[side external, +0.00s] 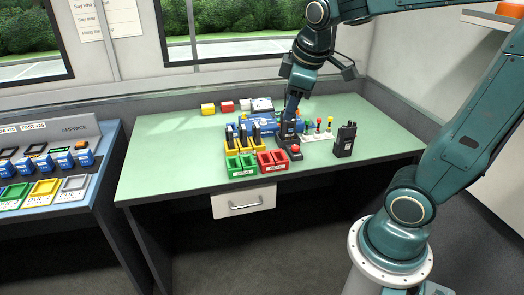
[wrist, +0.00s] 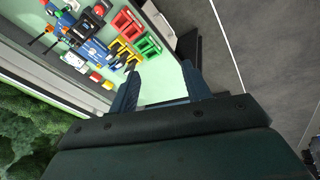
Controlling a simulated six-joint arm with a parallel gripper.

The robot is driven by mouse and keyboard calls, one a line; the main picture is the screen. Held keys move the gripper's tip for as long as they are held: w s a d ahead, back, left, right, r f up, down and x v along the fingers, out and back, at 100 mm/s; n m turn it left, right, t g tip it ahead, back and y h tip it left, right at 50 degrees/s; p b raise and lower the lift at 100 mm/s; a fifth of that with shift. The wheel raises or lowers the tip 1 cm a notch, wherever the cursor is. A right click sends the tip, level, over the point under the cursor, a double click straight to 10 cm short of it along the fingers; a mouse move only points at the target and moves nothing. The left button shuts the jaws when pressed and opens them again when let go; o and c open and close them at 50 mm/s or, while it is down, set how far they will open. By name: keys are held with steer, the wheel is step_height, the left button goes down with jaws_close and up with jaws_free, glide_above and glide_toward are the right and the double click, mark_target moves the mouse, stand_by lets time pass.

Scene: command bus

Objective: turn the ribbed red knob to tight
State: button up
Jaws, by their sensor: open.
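A small round red part (side external: 296,149) on a dark base stands at the right of the red bin, near the front of the green table; it may be the ribbed red knob, but its ribs and marks are too small to read. A round red part also shows near the top left of the wrist view (wrist: 99,10). My gripper (side external: 290,113) points down over the middle of the table items, behind that red part in the side view. In the wrist view my gripper's fingers (wrist: 160,78) are spread with nothing between them.
A green bin (side external: 242,165), a red bin (side external: 273,161) and a yellow rack with dark devices stand at the front. A black radio (side external: 345,140) and a white strip with coloured knobs are to the right. The green table's (side external: 170,165) left side is clear.

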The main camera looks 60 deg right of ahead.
steer(key=w+d+f+n+g+h, duration=0.1)
steer(key=w+d+f+n+g, duration=0.25)
steer(key=w+d+f, duration=0.4)
steer(key=n+g+h, duration=0.1)
steer(key=n+g, duration=0.1)
steer(key=n, duration=0.4)
glide_above(295, 147)
steer(key=w+a, duration=0.2)
steer(key=a, duration=0.3)
step_height(295, 147, down, 9)
steer(key=shift+w+a+r, duration=0.15)
steer(key=shift+w+r, duration=0.05)
steer(key=shift+f, duration=0.1)
steer(key=x, duration=1.3)
steer(key=shift+s+d+f, duration=0.1)
steer(key=shift+d+f, duration=0.1)
steer(key=shift+d, duration=0.05)
steer(key=c, duration=1)
